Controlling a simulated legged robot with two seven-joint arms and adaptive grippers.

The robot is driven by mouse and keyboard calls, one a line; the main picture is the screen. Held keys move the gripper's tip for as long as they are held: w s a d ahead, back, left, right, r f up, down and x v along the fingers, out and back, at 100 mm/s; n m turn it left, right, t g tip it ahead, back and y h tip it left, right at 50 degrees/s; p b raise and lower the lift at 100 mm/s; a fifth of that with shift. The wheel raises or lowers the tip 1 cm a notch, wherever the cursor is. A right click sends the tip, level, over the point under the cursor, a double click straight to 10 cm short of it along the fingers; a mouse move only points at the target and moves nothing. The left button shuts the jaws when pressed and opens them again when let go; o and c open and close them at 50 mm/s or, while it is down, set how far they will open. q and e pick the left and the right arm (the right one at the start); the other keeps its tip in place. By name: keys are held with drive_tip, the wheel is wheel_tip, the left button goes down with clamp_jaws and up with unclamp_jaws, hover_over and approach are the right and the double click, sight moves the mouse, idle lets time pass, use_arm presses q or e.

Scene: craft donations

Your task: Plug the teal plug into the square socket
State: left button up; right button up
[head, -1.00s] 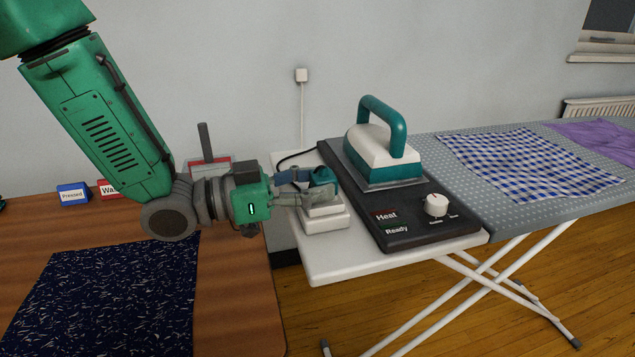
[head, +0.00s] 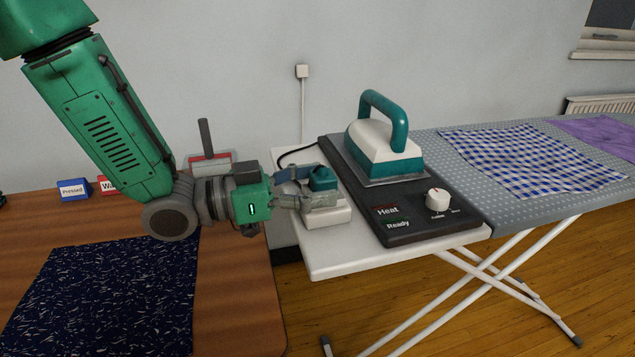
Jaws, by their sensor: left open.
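The teal plug (head: 322,178) stands upright on top of a white socket block (head: 327,219) at the near left end of the ironing board. The block's socket opening is hidden, so I cannot tell how deep the plug sits or the socket's shape. My left gripper (head: 315,187) reaches in from the left at the plug's height. Its jaws are open, one finger on the far side of the plug and one on the near side. The near finger hides the plug's lower part. My right gripper is not in view.
An iron (head: 385,145) stands on a dark base panel (head: 410,225) with a white knob (head: 438,199), just right of the socket block. A dark cable (head: 295,153) runs behind the plug. Patterned dark cloth (head: 105,300) lies on the wooden table (head: 235,290) at left.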

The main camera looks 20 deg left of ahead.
use_arm(q)
drive_tip(key=v, duration=1.2)
drive_tip(key=shift+f, duration=0.15)
